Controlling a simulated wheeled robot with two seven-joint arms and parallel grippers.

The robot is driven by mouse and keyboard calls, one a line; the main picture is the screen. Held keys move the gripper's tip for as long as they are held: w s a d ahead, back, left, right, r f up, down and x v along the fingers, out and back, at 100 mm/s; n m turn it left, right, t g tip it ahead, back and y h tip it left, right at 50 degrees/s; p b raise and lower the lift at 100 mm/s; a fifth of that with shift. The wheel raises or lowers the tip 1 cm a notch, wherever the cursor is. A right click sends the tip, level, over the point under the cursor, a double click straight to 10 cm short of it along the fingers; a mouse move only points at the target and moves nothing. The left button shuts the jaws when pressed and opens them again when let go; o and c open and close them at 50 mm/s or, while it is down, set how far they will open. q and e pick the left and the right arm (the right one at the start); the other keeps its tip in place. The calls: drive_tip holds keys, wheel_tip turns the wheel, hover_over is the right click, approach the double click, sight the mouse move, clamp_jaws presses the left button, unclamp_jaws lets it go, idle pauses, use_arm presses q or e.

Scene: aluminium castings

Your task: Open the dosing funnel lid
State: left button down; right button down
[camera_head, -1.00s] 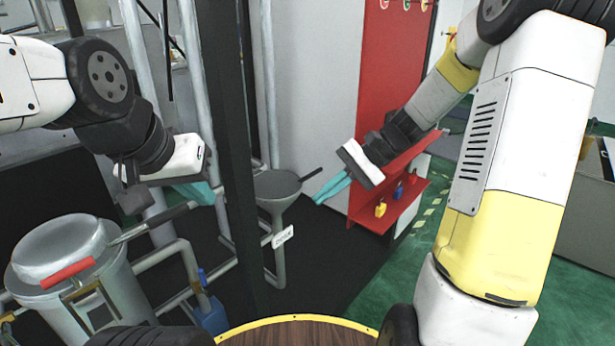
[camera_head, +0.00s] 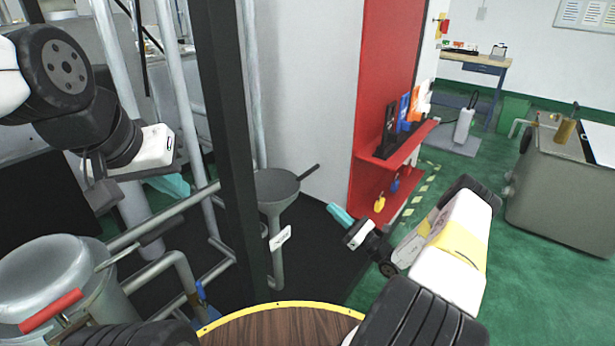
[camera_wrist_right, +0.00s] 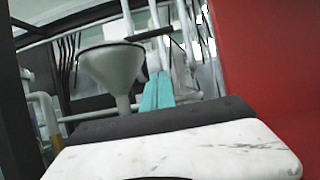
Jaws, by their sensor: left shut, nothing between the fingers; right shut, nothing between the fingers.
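The grey dosing funnel (camera_head: 276,186) stands on a pipe in the middle of the head view, with a dark handle (camera_head: 309,172) sticking out to its right. Its lid looks closed, a flat grey top. My right gripper (camera_head: 334,210) is shut and empty, right of the funnel and lower than its rim, apart from it. In the right wrist view the funnel (camera_wrist_right: 113,66) shows left of my teal fingertips (camera_wrist_right: 158,92), with the dark handle (camera_wrist_right: 150,35) above them.
A dark post (camera_head: 228,150) stands just left of the funnel. A red panel with shelves (camera_head: 400,150) holding bottles and padlocks rises to the right. A grey lidded vessel with a red handle (camera_head: 50,299) is at the lower left.

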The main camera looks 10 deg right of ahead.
drive_tip(key=w+a+r, duration=0.5)
drive_tip(key=r, duration=0.3)
drive_tip(key=shift+w+a, duration=0.35)
drive_tip(key=shift+w, duration=0.05)
drive_tip(key=shift+r, duration=0.1)
